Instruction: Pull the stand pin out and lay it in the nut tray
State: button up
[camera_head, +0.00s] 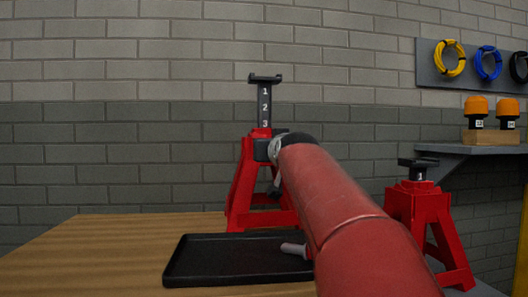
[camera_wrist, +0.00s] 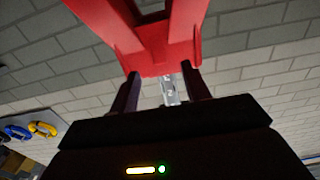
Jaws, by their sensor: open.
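A red jack stand (camera_head: 245,185) with a dark post (camera_head: 264,105) numbered 1, 2, 3 stands upright behind the black nut tray (camera_head: 205,276). A grey pin-like piece (camera_head: 293,249) lies at the tray's right side, its right end close to my arm. My gripper (camera_head: 268,192) is in front of the stand, mostly hidden by my wrist in the head view. In the wrist view my gripper (camera_wrist: 163,95) has its two dark fingers apart. A pale, shiny upright piece (camera_wrist: 169,92) shows between them, below the red stand body (camera_wrist: 150,35); I cannot tell whether it is touched.
The tray lies on a wooden table (camera_head: 100,255) with bare room on the left. A second red stand (camera_head: 425,215) with a lowered post stands to the right. A grey shelf (camera_head: 470,150) holds orange-capped items, below a wall board with coloured rings (camera_head: 450,58).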

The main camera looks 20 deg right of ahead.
jog(key=shift+p+x, duration=0.35)
jog(key=shift+x, duration=2.4)
jog(key=shift+c, duration=0.5)
jog(key=shift+s, duration=0.1)
grip_shut()
